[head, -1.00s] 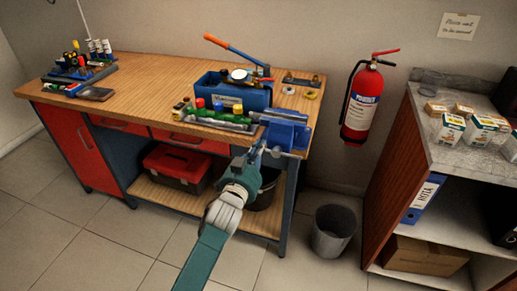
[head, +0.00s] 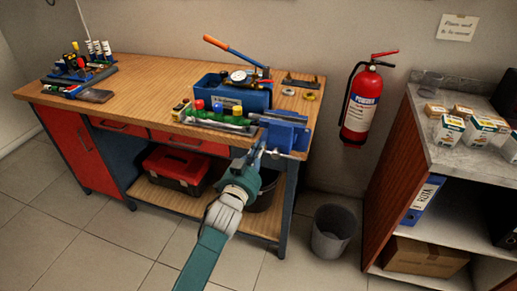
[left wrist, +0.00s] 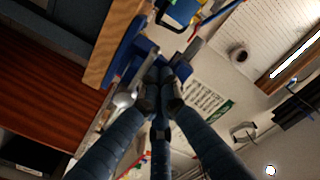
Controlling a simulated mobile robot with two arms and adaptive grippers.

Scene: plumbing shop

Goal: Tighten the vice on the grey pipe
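The blue vice (head: 286,133) is fixed at the right front corner of the wooden workbench (head: 150,88). In the left wrist view the vice (left wrist: 136,50) is just above and left of my fingers. My left gripper (head: 256,158) is at the vice's front, below the bench top. In the left wrist view the fingers (left wrist: 160,88) are drawn together at the metal vice handle (left wrist: 123,99), whose rounded end shows beside them. The fingers hide the grip itself. I cannot clearly make out the grey pipe at the jaws. My right gripper is not in view.
A red toolbox (head: 176,168) is on the lower shelf. A bin (head: 332,232) stands on the floor to the right, below a fire extinguisher (head: 360,105).

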